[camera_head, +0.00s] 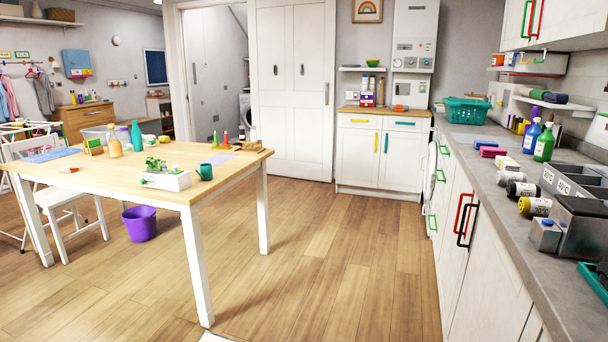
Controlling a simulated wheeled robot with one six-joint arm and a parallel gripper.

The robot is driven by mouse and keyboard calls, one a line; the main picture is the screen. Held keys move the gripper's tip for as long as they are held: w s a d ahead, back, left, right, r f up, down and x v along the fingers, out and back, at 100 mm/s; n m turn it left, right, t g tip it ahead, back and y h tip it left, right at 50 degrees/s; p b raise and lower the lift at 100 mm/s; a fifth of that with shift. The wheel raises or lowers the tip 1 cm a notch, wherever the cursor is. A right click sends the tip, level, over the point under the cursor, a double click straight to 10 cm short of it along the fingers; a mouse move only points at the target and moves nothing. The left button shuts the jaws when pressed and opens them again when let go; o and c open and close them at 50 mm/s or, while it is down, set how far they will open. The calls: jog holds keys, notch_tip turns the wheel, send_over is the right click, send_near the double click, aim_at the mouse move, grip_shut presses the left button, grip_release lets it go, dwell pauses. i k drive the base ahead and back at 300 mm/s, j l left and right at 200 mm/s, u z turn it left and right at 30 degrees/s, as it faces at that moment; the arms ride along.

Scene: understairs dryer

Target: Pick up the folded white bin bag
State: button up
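I cannot pick out a folded white bin bag with certainty. On the right counter, a small pale block (507,163) lies beside pink and blue folded-looking pieces (490,148); it is too small to tell what it is. Near it lie rolls: a whitish one (509,178), a black one with a pale label (522,190) and a black and yellow one (535,207). They look like rolled bags, but I cannot read their labels. My gripper is not in view.
The grey counter (480,195) runs along the right, with grey bins (578,183), blue and green spray bottles (543,143) and a teal basket (467,111). A wooden table (130,172) stands at left, a purple bucket (140,224) beneath. Wooden floor (330,265) between is clear.

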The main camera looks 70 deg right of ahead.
aim_at(503, 163)
jog(key=z, duration=3.65)
